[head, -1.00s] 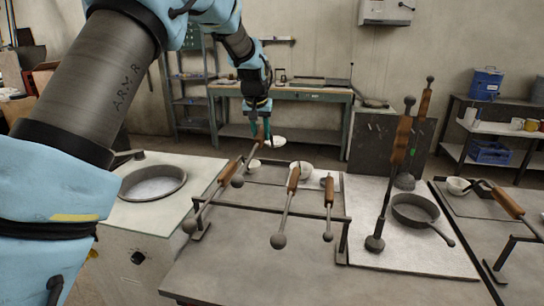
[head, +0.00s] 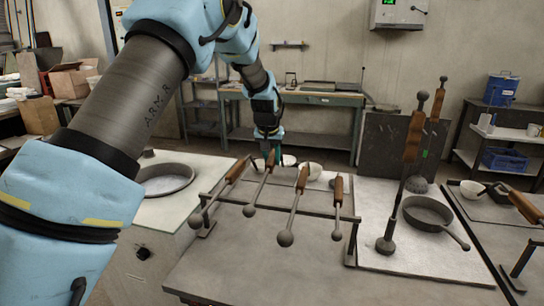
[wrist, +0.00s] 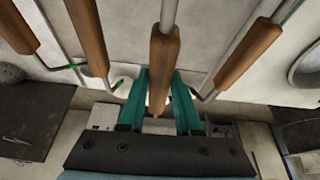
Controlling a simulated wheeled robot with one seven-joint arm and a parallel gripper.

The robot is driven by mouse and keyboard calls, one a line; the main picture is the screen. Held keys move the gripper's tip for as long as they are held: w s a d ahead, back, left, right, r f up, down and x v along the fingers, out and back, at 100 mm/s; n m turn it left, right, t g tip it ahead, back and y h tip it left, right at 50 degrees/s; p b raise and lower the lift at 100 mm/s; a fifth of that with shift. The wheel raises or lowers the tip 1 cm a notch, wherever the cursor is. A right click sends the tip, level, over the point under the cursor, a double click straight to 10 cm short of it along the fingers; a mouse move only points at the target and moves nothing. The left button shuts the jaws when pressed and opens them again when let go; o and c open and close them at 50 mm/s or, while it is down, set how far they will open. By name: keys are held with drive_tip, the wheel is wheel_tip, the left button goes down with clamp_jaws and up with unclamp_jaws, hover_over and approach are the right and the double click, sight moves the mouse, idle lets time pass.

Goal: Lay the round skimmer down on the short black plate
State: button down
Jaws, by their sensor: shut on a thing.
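My gripper (head: 271,153) is behind the front rack, shut on the wooden handle of the second tool from the left. In the wrist view, its teal fingers (wrist: 160,95) straddle that handle (wrist: 165,60). I take this tool as the round skimmer (head: 268,167); its ball end (head: 249,210) points toward me. A pale round disc (head: 289,160) just right of the fingers looks like its head, but the join is hidden. I cannot tell whether the tool touches the rack. No short black plate can be clearly identified.
The rack (head: 352,232) bears other wooden-handled tools (head: 303,180) close on both sides. A white bowl (head: 312,170) stands behind it. On the right are a pan (head: 427,213), an upright stand and a dark standing panel (head: 375,140). The front counter (head: 260,270) is clear.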

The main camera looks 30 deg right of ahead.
drive_tip(key=shift+f+b, duration=1.45)
drive_tip(key=shift+f, duration=1.45)
drive_tip(key=c, duration=0.5)
unclamp_jaws()
drive_tip(key=shift+c, duration=0.2)
drive_tip(key=shift+f, duration=0.15)
drive_tip(key=b+v, duration=0.3)
drive_tip(key=v, duration=0.7)
drive_tip(key=shift+r, duration=0.3)
drive_tip(key=shift+a+r+p, duration=0.1)
drive_tip(key=shift+r+p, duration=2.25)
drive_tip(key=shift+r, duration=1.35)
